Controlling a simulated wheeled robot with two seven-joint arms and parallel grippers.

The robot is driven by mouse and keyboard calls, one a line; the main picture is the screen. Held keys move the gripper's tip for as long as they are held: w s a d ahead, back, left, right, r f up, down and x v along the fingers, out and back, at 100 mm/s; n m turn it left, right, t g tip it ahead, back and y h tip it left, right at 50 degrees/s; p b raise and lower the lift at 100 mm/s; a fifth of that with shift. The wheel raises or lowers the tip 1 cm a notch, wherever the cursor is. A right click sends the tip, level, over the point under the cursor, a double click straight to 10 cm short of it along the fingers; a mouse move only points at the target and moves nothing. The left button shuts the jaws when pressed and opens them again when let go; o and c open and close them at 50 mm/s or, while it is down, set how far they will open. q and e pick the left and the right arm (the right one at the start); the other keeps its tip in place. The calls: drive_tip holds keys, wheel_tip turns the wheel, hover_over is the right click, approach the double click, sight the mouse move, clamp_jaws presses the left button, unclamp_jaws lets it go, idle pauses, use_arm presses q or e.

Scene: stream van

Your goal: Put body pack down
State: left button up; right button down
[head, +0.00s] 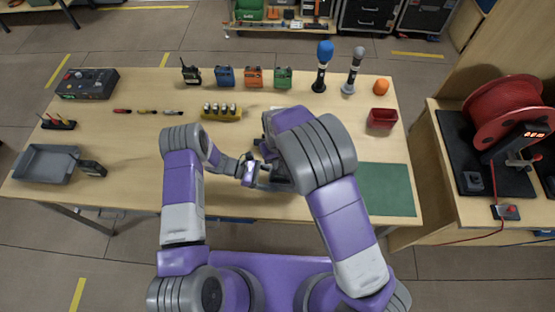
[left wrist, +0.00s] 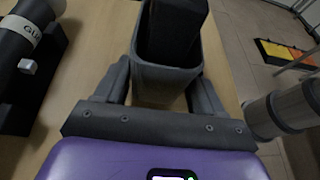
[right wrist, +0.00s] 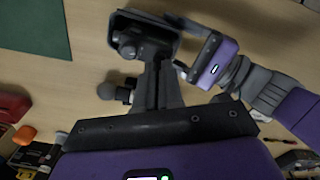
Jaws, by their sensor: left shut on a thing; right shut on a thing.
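My left gripper (left wrist: 158,90) is shut around a grey open-topped holder (left wrist: 168,82). A black body pack (left wrist: 175,30) stands partly inside the holder. In the right wrist view the dark pack (right wrist: 140,45) shows knob-like parts within the holder's rim (right wrist: 155,17). My right gripper (right wrist: 162,75) is shut at the pack from above; its exact grip is hard to see. In the head view my left gripper (head: 248,172) meets the right one near the table's front edge, and my right arm hides much of the pack and holder.
A black body pack (head: 191,74) and blue (head: 225,76), orange (head: 254,77) and green (head: 283,78) ones stand at the back. A grey tray (head: 45,164) is far left, a green mat (head: 387,189) right. A microphone with a lettered band (left wrist: 28,38) lies close by on a black stand.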

drive_tip(key=c, duration=1.3)
unclamp_jaws()
drive_tip(key=shift+f, duration=0.1)
wheel_tip(320, 180, up, 13)
drive_tip(key=shift+r, duration=0.1)
use_arm(q)
drive_tip(key=o, duration=1.1)
